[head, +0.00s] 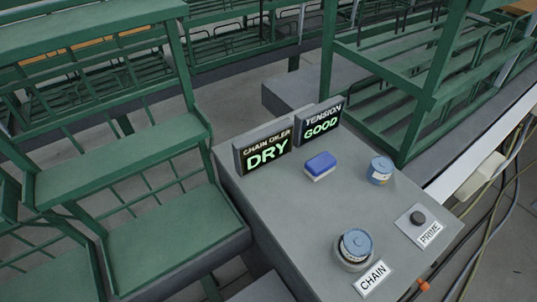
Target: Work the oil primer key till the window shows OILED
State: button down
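The chain oiler window (265,151) stands at the back left of the grey console and reads DRY in green letters. A dark round key (418,218) sits on a light plate at the console's right side, with a PRIME label (429,234) in front of it. A larger round part with a blue top (356,245) stands at the front behind a CHAIN label (373,278). My gripper is not in the head view.
A second window (319,123) reads TENSION GOOD. A blue and white block (320,166) and a small blue-lidded tub (381,170) stand on the console top (290,212). Green metal racks (150,190) stand left and behind. Cables (490,215) run at the right.

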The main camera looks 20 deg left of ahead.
aim_at(418, 218)
jog(key=k, duration=0.65)
jog(key=u, duration=1.5)
jog(key=l+u, duration=0.2)
jog(key=i+l, duration=0.1)
jog(key=l, duration=0.35)
jog(key=i+l, duration=0.15)
jog(key=l, duration=0.25)
jog(key=i+l, duration=0.1)
jog(key=l, duration=0.35)
jog(key=i+l, duration=0.1)
jog(key=l, duration=0.35)
